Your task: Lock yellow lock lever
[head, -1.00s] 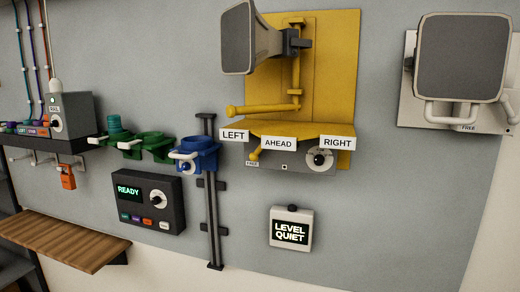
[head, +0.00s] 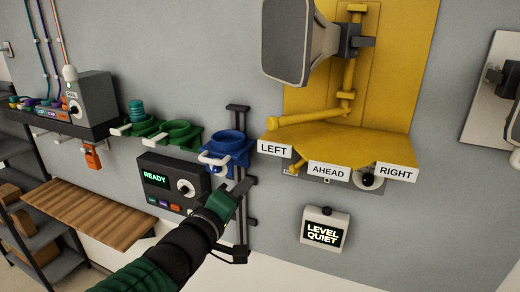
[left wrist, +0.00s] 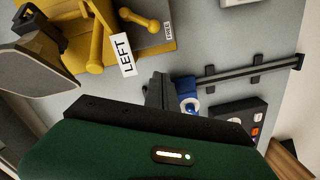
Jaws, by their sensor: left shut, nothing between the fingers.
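The yellow lock lever (head: 297,167) is a small knobbed arm under the yellow shelf, beside a FREE label; the shelf and its signs partly cover it in the head view. In the left wrist view the small yellow lever (left wrist: 132,16) shows near the top, between the LEFT sign and the FREE label (left wrist: 168,30). My left gripper (head: 241,186) is raised in front of the rail, below and left of the lever and apart from it. Its fingers (left wrist: 160,88) are shut and empty. My right gripper is not in view.
A grey horn (head: 290,40) and a long yellow handle (head: 300,119) sit above the shelf. The blue cup holder (head: 228,150) and the READY box (head: 170,182) are close to my left gripper. A LEVEL QUIET box (head: 324,232) is below the shelf.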

